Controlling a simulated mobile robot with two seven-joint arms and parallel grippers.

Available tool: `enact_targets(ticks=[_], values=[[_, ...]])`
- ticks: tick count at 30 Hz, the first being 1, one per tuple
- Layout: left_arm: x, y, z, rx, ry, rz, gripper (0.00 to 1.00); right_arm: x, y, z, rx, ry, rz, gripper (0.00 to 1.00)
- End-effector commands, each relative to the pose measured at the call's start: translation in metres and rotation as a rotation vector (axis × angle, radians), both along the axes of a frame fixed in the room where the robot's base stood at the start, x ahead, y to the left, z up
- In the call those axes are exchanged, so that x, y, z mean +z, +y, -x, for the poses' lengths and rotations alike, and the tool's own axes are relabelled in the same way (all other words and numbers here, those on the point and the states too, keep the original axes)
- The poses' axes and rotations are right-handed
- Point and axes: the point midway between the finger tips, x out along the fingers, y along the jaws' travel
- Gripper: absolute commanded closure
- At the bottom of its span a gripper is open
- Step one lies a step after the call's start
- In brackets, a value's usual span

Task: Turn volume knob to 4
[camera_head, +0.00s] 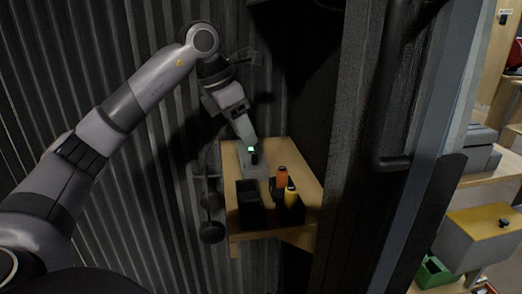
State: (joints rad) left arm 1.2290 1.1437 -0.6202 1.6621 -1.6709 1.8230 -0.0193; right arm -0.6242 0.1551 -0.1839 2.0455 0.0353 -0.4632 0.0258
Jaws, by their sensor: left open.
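My left arm comes in from the left, bends at the top and reaches down to a wooden shelf. My left gripper (253,156) is at its lower end, open, over a grey device (254,171) at the back left of the shelf. A small green light shows there; I cannot tell whether it belongs to the gripper or the device. The volume knob cannot be made out; the gripper may hide it. Whether the fingers touch anything is too small to tell. My right gripper is not in view.
The wooden shelf (299,160) holds a black bin (250,212) and, beside it, an orange item (282,178) and a yellow item (291,196) in a dark holder. A dark corrugated wall (150,180) is on the left. A post with a dark handle (390,100) stands right.

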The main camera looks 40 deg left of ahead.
Motion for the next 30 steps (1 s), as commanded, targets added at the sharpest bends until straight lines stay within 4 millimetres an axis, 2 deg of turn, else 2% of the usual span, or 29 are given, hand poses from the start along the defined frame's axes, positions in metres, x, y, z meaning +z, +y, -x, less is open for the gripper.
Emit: enact_targets(ticks=[1, 3, 9, 20, 21, 23, 24, 25, 30], values=[[-0.011, -0.002, -0.003, -0.002, 0.004, 0.001, 0.57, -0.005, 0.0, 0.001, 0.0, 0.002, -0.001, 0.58], [-0.021, -0.004, -0.007, -0.002, 0.003, 0.001, 0.57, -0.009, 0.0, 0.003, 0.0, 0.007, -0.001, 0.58], [-0.044, -0.009, -0.016, -0.003, 0.002, 0.002, 0.57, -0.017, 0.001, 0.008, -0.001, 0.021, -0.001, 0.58], [-0.05, -0.01, -0.019, -0.004, -0.001, 0.002, 0.57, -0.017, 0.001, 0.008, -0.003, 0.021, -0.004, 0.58], [-0.05, -0.01, -0.019, -0.003, -0.001, 0.004, 0.63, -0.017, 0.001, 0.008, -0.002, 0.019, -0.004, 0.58], [-0.05, -0.01, -0.019, -0.003, -0.001, 0.004, 0.83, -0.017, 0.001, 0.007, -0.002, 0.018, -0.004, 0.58], [-0.05, -0.01, -0.019, -0.003, -0.001, 0.004, 0.96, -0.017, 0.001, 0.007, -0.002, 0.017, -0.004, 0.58], [-0.05, -0.01, -0.019, -0.003, -0.001, 0.004, 1.0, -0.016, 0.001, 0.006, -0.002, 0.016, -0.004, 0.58], [-0.05, -0.01, -0.019, -0.005, -0.001, 0.003, 1.0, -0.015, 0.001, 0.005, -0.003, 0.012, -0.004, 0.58]])
